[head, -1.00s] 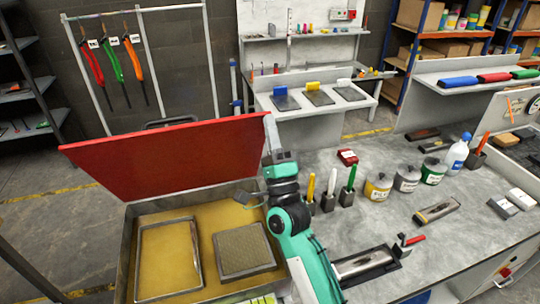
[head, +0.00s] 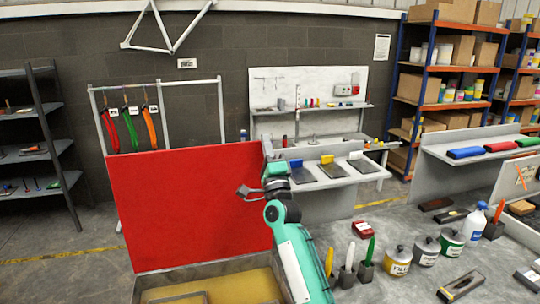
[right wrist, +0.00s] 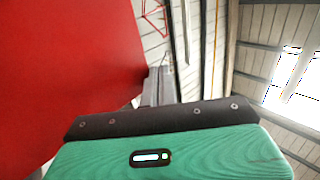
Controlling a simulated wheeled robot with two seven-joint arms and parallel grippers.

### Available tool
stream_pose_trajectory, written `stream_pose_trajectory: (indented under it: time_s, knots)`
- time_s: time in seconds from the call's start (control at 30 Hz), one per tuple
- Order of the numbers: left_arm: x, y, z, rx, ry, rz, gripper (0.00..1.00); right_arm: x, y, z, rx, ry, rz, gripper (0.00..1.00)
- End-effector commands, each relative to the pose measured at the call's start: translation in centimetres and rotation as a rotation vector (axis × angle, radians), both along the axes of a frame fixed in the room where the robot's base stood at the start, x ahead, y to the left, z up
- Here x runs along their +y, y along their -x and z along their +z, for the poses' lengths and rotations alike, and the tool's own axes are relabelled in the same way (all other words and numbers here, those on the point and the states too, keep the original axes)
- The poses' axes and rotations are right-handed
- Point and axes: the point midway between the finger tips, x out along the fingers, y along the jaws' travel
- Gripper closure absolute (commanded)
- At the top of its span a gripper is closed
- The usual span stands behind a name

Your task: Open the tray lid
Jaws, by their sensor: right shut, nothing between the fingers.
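The red tray lid (head: 190,205) stands raised, close to upright, at the back edge of the tray (head: 165,283). The tray's yellowish inside shows at the bottom of the head view, cut off by the frame. My right gripper (head: 246,192) is shut and empty, in front of the lid's right part; I cannot tell whether it touches the lid. In the right wrist view the lid (right wrist: 60,70) fills the left side, close to the gripper's body, and the fingertips do not show. My left gripper is out of view.
On the grey bench to the right stand tool holders (head: 346,275), labelled pots (head: 398,260) and a white bottle (head: 476,224). A red box (head: 365,228) lies behind them. A rack with hanging coloured tools (head: 131,130) stands behind the lid.

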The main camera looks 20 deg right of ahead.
Motion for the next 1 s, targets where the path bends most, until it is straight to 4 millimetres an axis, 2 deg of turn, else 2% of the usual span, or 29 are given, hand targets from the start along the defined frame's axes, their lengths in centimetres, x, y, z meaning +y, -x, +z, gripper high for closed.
stream_pose_trajectory:
  time_s: [0.23, 0.67, 0.77, 1.0]
  knots:
    - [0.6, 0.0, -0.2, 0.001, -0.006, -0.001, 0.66, 0.0, -0.5, 0.0, -0.001, 0.0, 0.0, 1.0]
    - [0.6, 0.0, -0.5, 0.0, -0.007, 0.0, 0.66, 0.0, -0.1, -0.4, -0.001, -0.001, 0.001, 1.0]
    - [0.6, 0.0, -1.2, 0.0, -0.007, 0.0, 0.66, 0.0, 0.8, -1.4, -0.001, -0.002, 0.001, 1.0]
    - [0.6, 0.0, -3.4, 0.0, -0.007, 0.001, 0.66, 0.0, 4.9, -5.1, 0.0, -0.002, 0.001, 1.0]
